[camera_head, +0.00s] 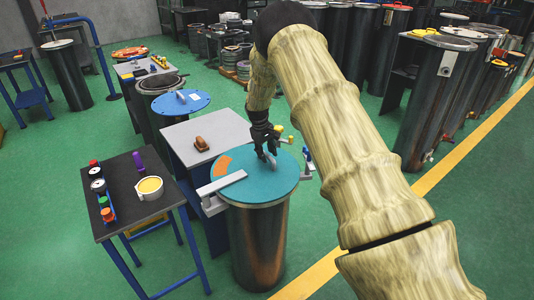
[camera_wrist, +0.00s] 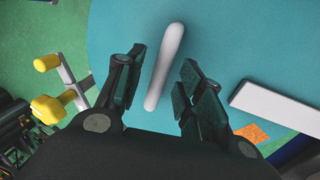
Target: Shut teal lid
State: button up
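The teal lid (camera_head: 255,182) lies flat over the top of a metal cylinder (camera_head: 258,245) in the head view. It fills much of the wrist view (camera_wrist: 225,50). Its pale grey bar handle (camera_wrist: 165,65) stands between my gripper's two fingers. My gripper (camera_head: 268,158) is just above the lid at the handle. In the wrist view my gripper (camera_wrist: 155,85) is open, with a gap between the handle and each finger. An orange patch (camera_head: 223,166) marks the lid's left part. Whether the lid is fully seated cannot be told.
A light grey bar (camera_head: 221,184) lies at the lid's left edge. Yellow-knobbed clamps (camera_wrist: 55,105) sit beside the rim. A dark table (camera_head: 125,190) with a yellow-filled pot (camera_head: 150,187) is left.

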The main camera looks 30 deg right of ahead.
notch_tip(320, 180, up, 12)
jog(key=a, duration=0.2)
jog(key=shift+a+f, duration=0.15)
jog(key=shift+s+f, duration=0.1)
jog(key=shift+f, duration=0.05)
dwell(0.6)
